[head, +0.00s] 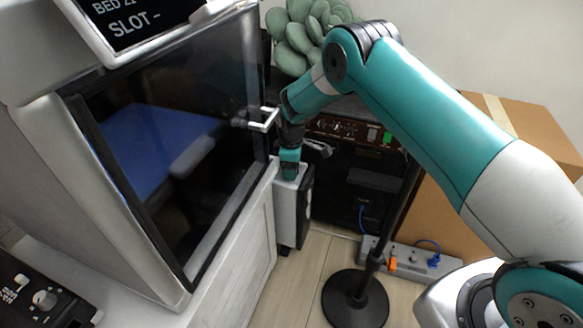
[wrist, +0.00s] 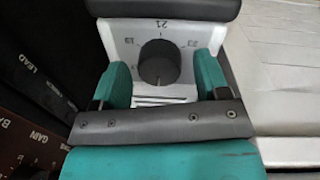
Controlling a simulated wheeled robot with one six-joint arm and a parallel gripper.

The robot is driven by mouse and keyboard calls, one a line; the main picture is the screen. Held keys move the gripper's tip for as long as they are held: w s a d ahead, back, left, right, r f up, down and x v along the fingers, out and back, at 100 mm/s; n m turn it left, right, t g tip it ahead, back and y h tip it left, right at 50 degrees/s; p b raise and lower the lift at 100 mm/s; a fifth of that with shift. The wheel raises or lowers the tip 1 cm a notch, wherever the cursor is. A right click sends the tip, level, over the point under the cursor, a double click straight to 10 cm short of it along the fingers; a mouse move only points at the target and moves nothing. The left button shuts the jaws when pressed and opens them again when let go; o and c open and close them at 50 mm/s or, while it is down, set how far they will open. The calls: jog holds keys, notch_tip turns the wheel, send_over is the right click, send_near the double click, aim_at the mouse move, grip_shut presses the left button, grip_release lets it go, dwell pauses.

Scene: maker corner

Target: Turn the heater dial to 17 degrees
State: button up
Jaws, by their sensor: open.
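The heater (head: 284,215) is a narrow white box with a black side, standing on the floor beside the white cabinet. Its dial (wrist: 159,62) shows in the wrist view as a dark grey round knob on a white face. A small light mark shows near the knob's lower edge. My gripper (wrist: 160,80) is open, with one teal finger on each side of the knob and a visible gap to it. In the head view my gripper (head: 290,165) is over the heater's top and hides the dial.
A black stand (head: 356,298), a grey power strip (head: 405,256) and a cardboard box (head: 460,205) are to the right. Black equipment with a control panel (head: 345,130) is behind.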

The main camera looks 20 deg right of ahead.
jog(key=c, duration=0.9)
jog(key=m+p, duration=0.1)
jog(key=m, duration=0.4)
jog(key=shift+m+p, duration=0.4)
jog(key=m, duration=0.5)
jog(key=shift+w+m+g, duration=0.1)
jog(key=shift+m+g, duration=0.2)
jog(key=shift+m, duration=0.1)
jog(key=o, duration=0.9)
